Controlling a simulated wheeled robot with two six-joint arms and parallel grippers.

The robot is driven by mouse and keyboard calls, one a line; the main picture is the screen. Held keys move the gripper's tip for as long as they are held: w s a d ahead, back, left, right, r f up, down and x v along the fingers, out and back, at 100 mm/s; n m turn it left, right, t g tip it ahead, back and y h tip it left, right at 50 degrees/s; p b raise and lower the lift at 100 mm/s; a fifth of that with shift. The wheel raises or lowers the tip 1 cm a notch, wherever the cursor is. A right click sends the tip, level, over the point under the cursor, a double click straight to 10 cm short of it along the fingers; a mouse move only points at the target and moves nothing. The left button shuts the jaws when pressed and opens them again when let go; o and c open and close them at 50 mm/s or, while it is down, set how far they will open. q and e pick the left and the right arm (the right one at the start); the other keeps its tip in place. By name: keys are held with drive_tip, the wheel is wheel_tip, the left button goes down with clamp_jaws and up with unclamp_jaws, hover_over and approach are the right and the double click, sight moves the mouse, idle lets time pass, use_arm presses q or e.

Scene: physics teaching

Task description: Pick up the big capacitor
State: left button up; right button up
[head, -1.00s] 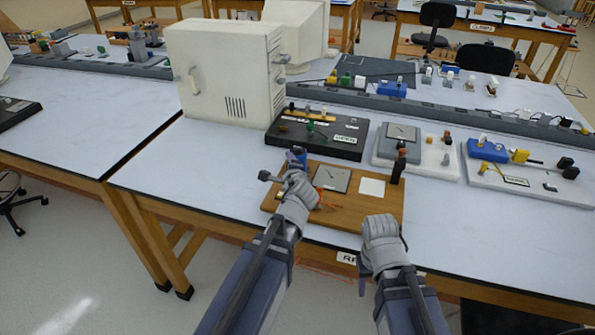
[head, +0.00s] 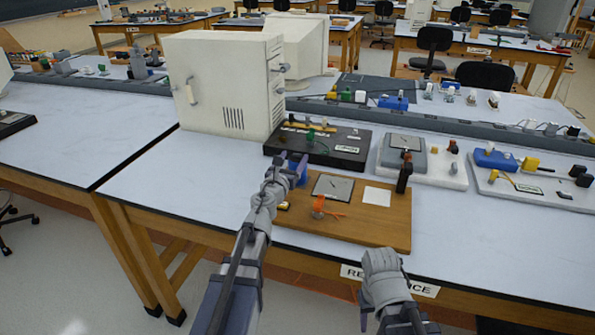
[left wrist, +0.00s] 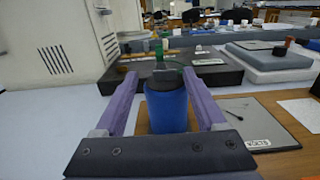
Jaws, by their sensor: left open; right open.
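The big capacitor is a blue cylinder with a dark cap, upright on the left end of a wooden board (head: 345,228). In the left wrist view the capacitor (left wrist: 167,108) stands between the two purple fingers of my left gripper (left wrist: 165,90). The fingers are open, one on each side, with a visible gap at least on the left. In the head view my left gripper (head: 291,163) partly hides the capacitor (head: 299,174). My right gripper (head: 367,305) is low at the table's front edge, away from the capacitor, its fingers mostly hidden by the wrist.
The wooden board also carries a meter plate (head: 333,187), a white card (head: 377,196), an orange-wired part (head: 318,207) and a dark upright part (head: 404,177). A black board (head: 345,150) lies just behind. A large white cabinet (head: 222,85) stands behind left. The table's left part is clear.

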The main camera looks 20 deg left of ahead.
use_arm(q)
drive_tip(key=shift+w+d, duration=0.2)
drive_tip(key=shift+w, duration=1.25)
drive_tip(key=shift+w+d, duration=0.2)
drive_tip(key=shift+w, duration=1.25)
drive_tip(key=shift+s, duration=0.1)
clamp_jaws()
